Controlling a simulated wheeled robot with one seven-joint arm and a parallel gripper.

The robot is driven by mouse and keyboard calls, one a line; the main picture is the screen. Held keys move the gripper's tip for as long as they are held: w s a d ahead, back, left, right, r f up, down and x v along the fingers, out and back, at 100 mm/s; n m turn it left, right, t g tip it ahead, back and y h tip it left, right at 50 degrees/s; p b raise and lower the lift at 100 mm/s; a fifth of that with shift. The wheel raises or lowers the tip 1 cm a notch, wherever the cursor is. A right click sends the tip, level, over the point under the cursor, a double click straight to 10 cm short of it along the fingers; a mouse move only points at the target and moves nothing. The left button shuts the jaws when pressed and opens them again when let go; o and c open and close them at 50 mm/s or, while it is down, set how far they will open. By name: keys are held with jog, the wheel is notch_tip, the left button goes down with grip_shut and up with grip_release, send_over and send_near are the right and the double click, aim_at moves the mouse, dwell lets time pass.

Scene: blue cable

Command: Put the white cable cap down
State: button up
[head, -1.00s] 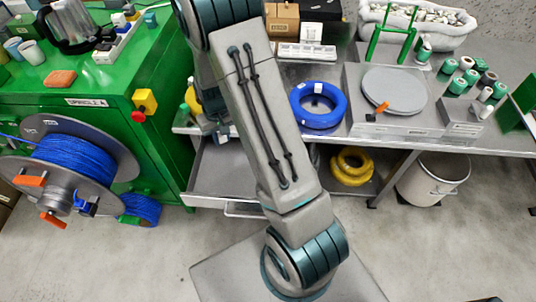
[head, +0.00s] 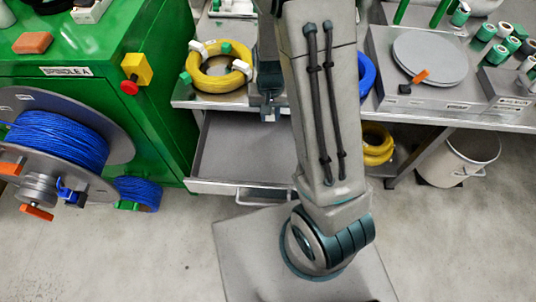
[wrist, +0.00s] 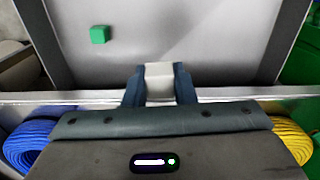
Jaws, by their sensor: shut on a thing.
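The white cable cap (wrist: 159,80) is between the two fingers of my gripper (wrist: 160,86) in the wrist view. The gripper is shut on it. In the head view my gripper (head: 269,112) points down at the front edge of the bench, over the open grey drawer (head: 235,150). The wrist view shows the drawer's bare floor (wrist: 190,35) beyond the cap. A small green block (wrist: 99,34) lies in the drawer, left of the cap in that view.
A yellow cable coil (head: 213,82) with white and green caps on it sits on the bench, left of my gripper. A blue coil (head: 367,75) is partly hidden behind my arm. The green spindle cabinet (head: 160,110) stands left of the drawer. A turntable (head: 430,57) is at right.

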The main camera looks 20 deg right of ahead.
jog(key=shift+s+a+f+m+b, duration=0.1)
jog(key=shift+s+f+m+b, duration=0.2)
jog(key=shift+s+f+b, duration=0.35)
send_over(237, 156)
notch_tip(237, 156, down, 7)
jog(key=shift+a+f, duration=0.1)
jog(key=shift+f+b, duration=0.4)
jog(key=shift+f, duration=1.55)
jog(key=shift+f+b, duration=0.55)
jog(key=shift+f, duration=0.1)
jog(key=o, duration=0.9)
jog(key=shift+o, duration=0.2)
